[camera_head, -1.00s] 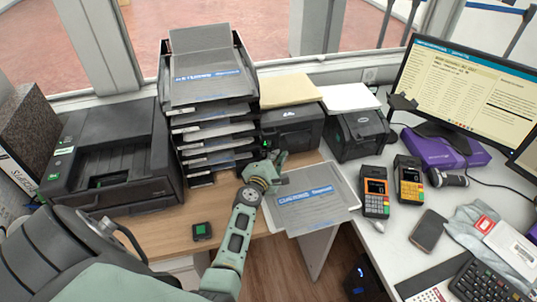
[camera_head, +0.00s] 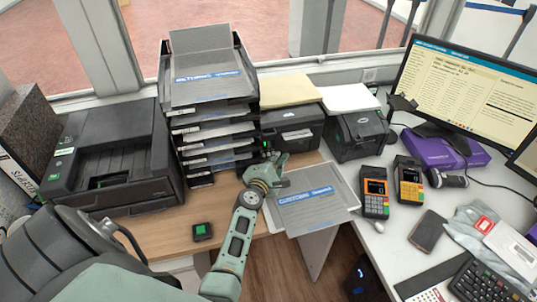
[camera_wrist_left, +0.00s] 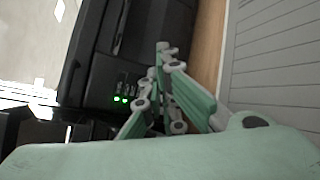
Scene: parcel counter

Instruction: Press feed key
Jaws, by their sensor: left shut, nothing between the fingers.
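A black label printer (camera_head: 292,128) stands at the back of the wooden counter, right of the tray stack. My left gripper (camera_head: 279,157) is at its front, with fingers shut and empty. In the left wrist view, the printer's dark front (camera_wrist_left: 100,72) fills the left side, with small green lights (camera_wrist_left: 120,99) and a row of small keys beside them. The shut fingertips (camera_wrist_left: 165,47) lie just right of these keys; I cannot tell whether they touch the printer. The feed key cannot be told apart from the others. My right gripper is not in view.
A second small printer (camera_head: 360,133) and two handheld terminals stand on the right.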

